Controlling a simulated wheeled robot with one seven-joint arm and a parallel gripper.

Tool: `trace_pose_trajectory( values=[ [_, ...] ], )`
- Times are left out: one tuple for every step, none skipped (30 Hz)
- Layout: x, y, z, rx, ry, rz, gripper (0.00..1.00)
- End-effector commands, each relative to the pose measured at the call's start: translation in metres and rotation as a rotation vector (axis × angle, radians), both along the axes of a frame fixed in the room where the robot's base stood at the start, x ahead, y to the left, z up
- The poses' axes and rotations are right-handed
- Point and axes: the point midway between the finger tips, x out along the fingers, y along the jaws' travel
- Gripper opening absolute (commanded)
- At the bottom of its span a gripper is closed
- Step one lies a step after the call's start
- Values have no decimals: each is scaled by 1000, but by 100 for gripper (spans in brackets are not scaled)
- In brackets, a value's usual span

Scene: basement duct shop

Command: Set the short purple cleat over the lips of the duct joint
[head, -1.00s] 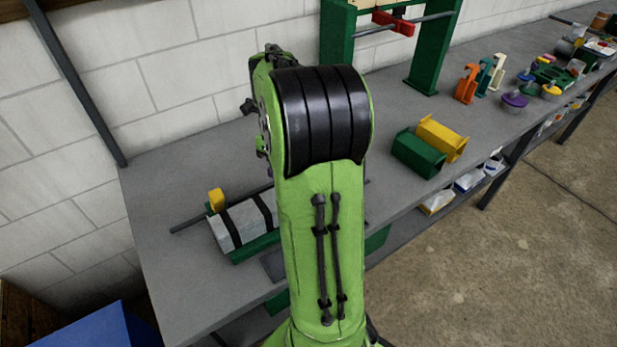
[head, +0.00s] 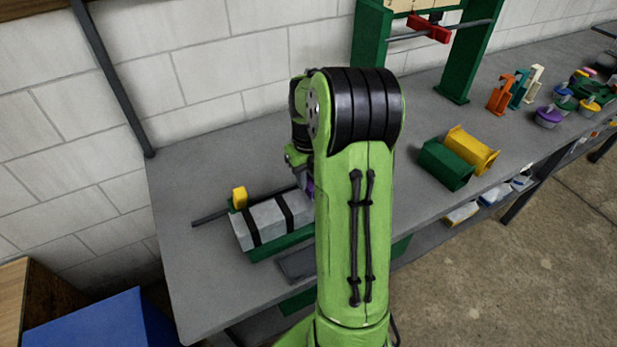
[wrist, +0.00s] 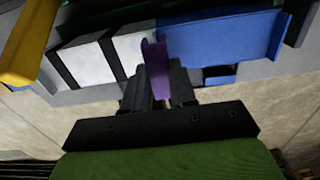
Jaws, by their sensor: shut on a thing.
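The short purple cleat (wrist: 155,62) is between the black fingers of my gripper (wrist: 159,88) in the wrist view, which are shut on it. It stands in front of the place where a white duct section with black bands (wrist: 90,62) meets a blue duct section (wrist: 225,40). The cleat hides the joint's lips there, and I cannot tell whether it touches them. In the head view a sliver of purple (head: 309,187) shows beside my arm, at the right end of the banded duct (head: 267,221). My arm hides the blue section there.
The banded duct rests on a green base, with a yellow block (head: 239,197) and a dark rod (head: 210,218) behind it. Green (head: 446,163) and yellow (head: 472,148) pieces lie to the right. A green frame (head: 461,70) stands at the back.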

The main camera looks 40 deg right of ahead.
Motion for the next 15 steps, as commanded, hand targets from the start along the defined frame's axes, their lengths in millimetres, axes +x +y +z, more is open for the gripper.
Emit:
trace_pose_trajectory(
  values=[
    [0, 0, 0, 0, 0, 0, 0],
    [0, 0, 0, 0, 0, 0, 0],
    [0, 0, -2, 0, 0, 0, 0],
    [0, 0, -3, 0, 0, 0, 0],
    [0, 0, -4, 0, 0, 0, 0],
    [0, 0, -5, 0, 0, 0, 0],
    [0, 0, -6, 0, 0, 0, 0],
    [0, 0, -7, 0, 0, 0, 0],
    [0, 0, -9, 0, 0, 0, 0],
    [0, 0, -9, 0, 0, 0, 0],
    [0, 0, -10, 0, 0, 0, 0],
    [0, 0, -12, 0, 0, 0, 0],
    [0, 0, -12, 0, 0, 0, 0],
    [0, 0, -13, 0, 0, 1, 0],
    [0, 0, -12, 0, 0, 1, 0]
  ],
)
